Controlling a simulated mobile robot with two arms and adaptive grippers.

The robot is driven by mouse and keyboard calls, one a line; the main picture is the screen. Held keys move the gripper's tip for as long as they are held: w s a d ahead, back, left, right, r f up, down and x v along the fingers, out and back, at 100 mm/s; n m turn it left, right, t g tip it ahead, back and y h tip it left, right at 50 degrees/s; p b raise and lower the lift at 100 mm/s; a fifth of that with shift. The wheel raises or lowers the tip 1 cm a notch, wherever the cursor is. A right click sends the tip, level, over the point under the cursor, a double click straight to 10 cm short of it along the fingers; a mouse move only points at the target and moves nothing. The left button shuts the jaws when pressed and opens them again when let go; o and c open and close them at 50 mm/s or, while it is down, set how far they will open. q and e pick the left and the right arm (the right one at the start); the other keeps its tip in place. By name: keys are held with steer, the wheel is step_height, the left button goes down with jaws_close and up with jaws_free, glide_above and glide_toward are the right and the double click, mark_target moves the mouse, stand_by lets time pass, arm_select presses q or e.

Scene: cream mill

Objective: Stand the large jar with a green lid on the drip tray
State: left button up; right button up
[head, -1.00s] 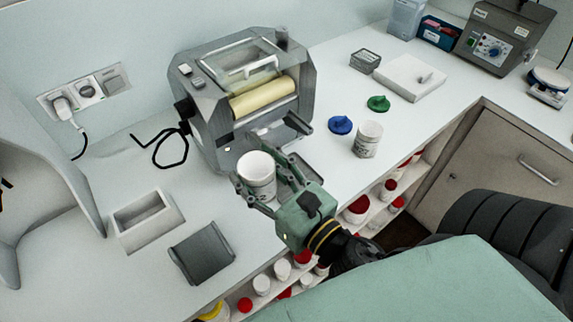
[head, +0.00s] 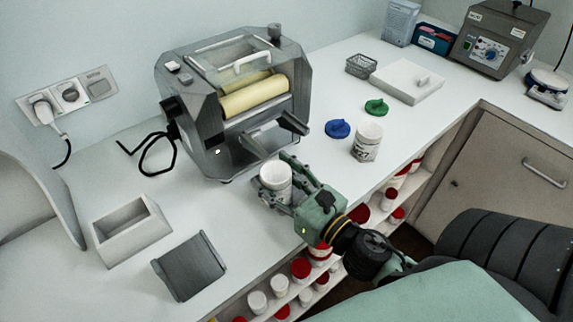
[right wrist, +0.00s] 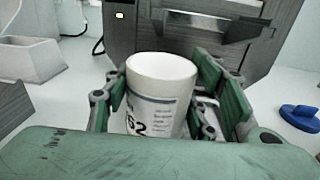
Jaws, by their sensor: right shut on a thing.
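My right gripper (head: 282,186) is shut around a white open-topped jar (head: 275,183) with a printed label, in front of the mill's outlet. The jar is upright and has no lid; it also shows between the fingers in the right wrist view (right wrist: 158,98). I cannot tell whether its base touches the counter. A second open white jar (head: 368,142) stands to the right. A green lid (head: 376,107) and a blue lid (head: 337,128) lie loose near it. I cannot make out for certain which thing is the drip tray. My left gripper is not in view.
The grey mill (head: 235,100) with cream rollers stands behind the held jar. A pale open box (head: 130,232) and a dark grey sloped piece (head: 190,266) lie at the left. Shelves under the counter edge hold several jars. A white slab (head: 407,82) lies at the back right.

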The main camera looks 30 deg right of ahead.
mark_target(286, 169)
steer(key=d, duration=0.1)
steer(key=w+d, duration=0.2)
steer(key=d, duration=0.1)
steer(key=shift+w+d+f+p, duration=0.1)
steer(key=shift+f+p, duration=0.2)
steer(key=shift+f, duration=0.35)
steer(key=o, duration=0.9)
steer(key=shift+f, duration=0.1)
steer(key=shift+c, duration=0.2)
steer(key=shift+o, duration=0.4)
